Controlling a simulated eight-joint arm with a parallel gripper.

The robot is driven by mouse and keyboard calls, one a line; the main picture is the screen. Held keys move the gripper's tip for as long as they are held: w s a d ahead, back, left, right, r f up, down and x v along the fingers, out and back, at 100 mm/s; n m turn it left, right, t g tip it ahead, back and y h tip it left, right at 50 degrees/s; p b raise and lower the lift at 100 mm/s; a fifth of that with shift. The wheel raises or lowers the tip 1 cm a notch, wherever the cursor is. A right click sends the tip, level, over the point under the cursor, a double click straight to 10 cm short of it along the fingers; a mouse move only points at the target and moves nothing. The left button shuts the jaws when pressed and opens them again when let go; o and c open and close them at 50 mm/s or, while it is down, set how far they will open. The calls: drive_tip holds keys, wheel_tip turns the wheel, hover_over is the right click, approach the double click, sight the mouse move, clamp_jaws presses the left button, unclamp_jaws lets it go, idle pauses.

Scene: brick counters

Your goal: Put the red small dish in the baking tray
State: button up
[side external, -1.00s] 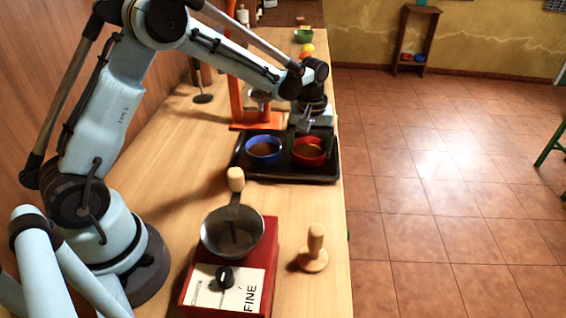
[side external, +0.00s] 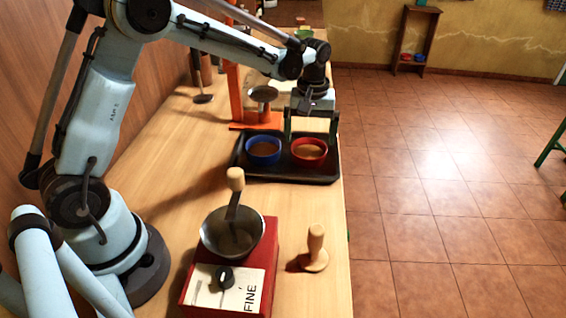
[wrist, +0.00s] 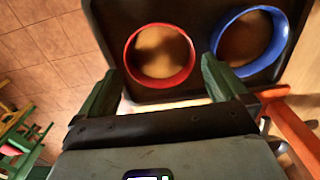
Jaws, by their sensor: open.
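The red small dish (side external: 309,161) sits upright in the right part of the black baking tray (side external: 285,178), next to a blue dish (side external: 263,158). Both dishes look brown inside. In the wrist view the red dish (wrist: 160,56) and the blue dish (wrist: 249,38) lie apart on the dark tray (wrist: 204,18). My gripper (side external: 311,122) is open and empty, above and just behind the red dish. Its two green fingers also show in the wrist view, the gripper (wrist: 160,78) spread wide with the red dish seen between and beyond them.
An orange stand (side external: 236,97) with a metal pan (side external: 264,94) is left behind the tray. The counter's right edge runs close beside the tray.

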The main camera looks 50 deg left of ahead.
sight(308, 157)
wheel_tip(308, 157, up, 8)
drive_tip(key=s+d+r+m+t, duration=0.1)
drive_tip(key=s+r+m+t, duration=0.25)
drive_tip(key=s, duration=0.55)
drive_tip(key=s+d+f+m+t, duration=0.1)
drive_tip(key=s+f+m+t, duration=0.2)
drive_tip(key=s, duration=0.6)
drive_tip(key=shift+m+t, duration=0.35)
drive_tip(key=shift+m, duration=0.9)
